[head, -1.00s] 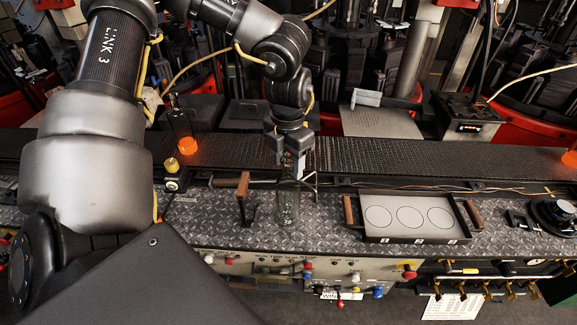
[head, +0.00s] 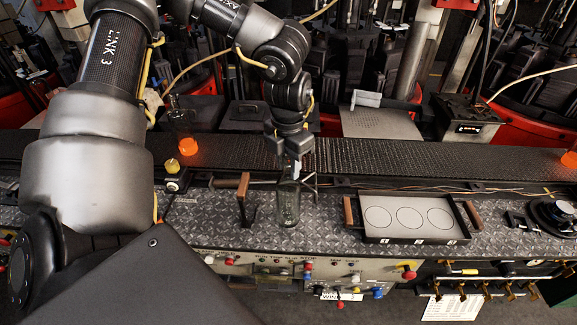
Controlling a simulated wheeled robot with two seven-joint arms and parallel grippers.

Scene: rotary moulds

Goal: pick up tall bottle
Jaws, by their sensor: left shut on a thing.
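The tall bottle (head: 288,207) is clear glass and stands upright on the diamond-plate deck in the head view. My left gripper (head: 291,176) comes down from above and is shut on the bottle's upper part. The bottle's neck is partly hidden by the fingers. Whether its base touches the deck is hard to tell. My right gripper is not in view.
A tray (head: 372,233) with three marked circles and brown handles lies to the right. A brown-handled tool (head: 243,190) stands close left of the bottle. Behind runs a dark conveyor (head: 400,158) with another bottle, its base glowing orange (head: 188,146).

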